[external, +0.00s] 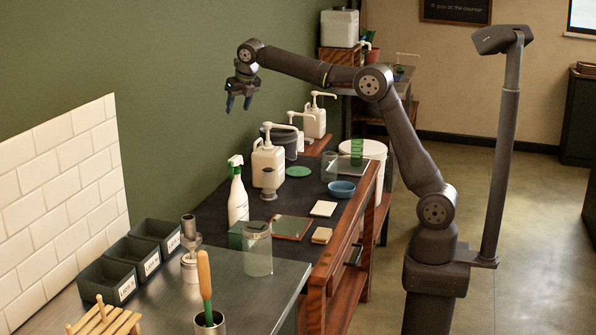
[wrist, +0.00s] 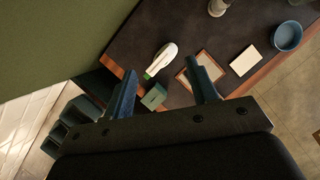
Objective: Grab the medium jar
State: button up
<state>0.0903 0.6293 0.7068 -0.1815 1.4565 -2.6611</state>
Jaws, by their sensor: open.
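A smaller clear jar (external: 328,166) stands farther back by a blue bowl (external: 342,189). I cannot tell for sure which is the medium jar. My gripper (external: 238,104) is raised high above the counter, fingers pointing down, open and empty. It is apart from both jars. In the wrist view my gripper (wrist: 165,74) spans the area of a white spray bottle (wrist: 161,60) and a small green block (wrist: 154,97). Neither jar shows clearly there.
White pump bottles (external: 268,165) line the back of the counter, with a white bucket (external: 371,150) at right. The spray bottle (external: 238,198) stands left of a framed tray (external: 292,228). Dark bins (external: 108,278) and a wooden-handled tool (external: 204,275) are in front. Space around my gripper is clear.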

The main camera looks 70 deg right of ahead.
jog(key=o, duration=0.8)
